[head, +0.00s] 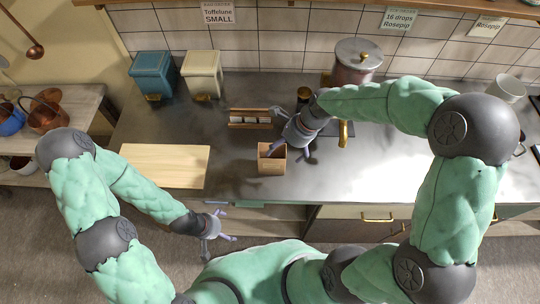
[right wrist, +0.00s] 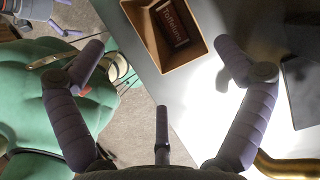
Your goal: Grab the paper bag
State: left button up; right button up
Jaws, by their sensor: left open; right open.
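The brown paper bag (head: 271,163) stands upright and open-topped near the front edge of the grey counter. In the right wrist view the bag (right wrist: 188,61) is at the top, between and beyond the spread fingertips. A dark item labelled "Toffelune" (right wrist: 174,22) lies inside it. My right gripper (head: 290,153) is open and empty just above and to the right of the bag; its fingers (right wrist: 162,47) do not close on anything. My left gripper (head: 220,238) is open and empty, low in front of the counter, left of the bag.
A wooden board (head: 165,166) lies left of the bag. A small wooden rack (head: 250,118) sits behind it. Blue (head: 153,73) and cream (head: 202,73) dispensers stand at the back left.

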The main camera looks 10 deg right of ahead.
aim_at(272, 159)
jog(key=shift+w+b+x, duration=0.15)
jog(key=shift+b+x, duration=0.25)
jog(key=shift+x, duration=1.8)
jog(key=shift+w+b+x, duration=0.1)
jog(key=shift+b+x, duration=0.3)
jog(key=shift+x, duration=1.8)
jog(key=shift+a+r, duration=0.15)
jog(key=c, duration=1)
